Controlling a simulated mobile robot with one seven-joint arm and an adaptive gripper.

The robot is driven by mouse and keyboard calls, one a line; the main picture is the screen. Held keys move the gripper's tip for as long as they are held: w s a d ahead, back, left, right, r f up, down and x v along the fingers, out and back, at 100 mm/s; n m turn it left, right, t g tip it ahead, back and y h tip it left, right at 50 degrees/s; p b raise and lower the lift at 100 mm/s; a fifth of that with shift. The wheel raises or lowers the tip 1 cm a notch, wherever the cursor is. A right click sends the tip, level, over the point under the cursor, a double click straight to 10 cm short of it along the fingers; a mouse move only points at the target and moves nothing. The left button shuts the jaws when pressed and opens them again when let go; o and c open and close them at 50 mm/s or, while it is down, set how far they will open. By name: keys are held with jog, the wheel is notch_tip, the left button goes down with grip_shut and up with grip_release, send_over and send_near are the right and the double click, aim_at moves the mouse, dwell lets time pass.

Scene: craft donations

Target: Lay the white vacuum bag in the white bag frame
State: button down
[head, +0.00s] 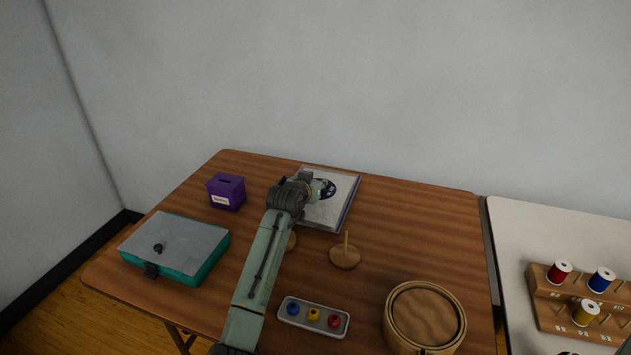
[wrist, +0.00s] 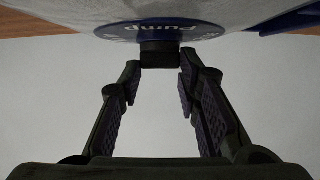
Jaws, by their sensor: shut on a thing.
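The white vacuum bag (head: 345,190) is a pale, flat sheet with a purple-blue edge at the back of the brown table. It has a dark round valve disc marked "Pump", seen in the wrist view (wrist: 160,31). My gripper (head: 322,188) is over the bag's upper middle. In the wrist view the fingertips (wrist: 160,64) are on either side of a small black block on the disc, shut on that part of the bag. I cannot make out a separate white bag frame. My arm hides part of the area left of the bag.
A purple slotted box (head: 226,191) and a teal case (head: 175,247) stand left. A wooden peg stand (head: 344,257), a tray (head: 313,329) with coloured knobs and a round wooden hoop box (head: 425,318) are nearer. A white table (head: 510,240) with a spool rack (head: 545,310) adjoins right.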

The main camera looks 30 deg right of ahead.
jog(key=c, duration=1.2)
grip_release()
jog(key=shift+a, duration=0.1)
jog(key=b+v, duration=0.3)
jog(key=v, duration=0.8)
jog(key=shift+s+a+r, duration=0.25)
jog(key=shift+a, duration=0.05)
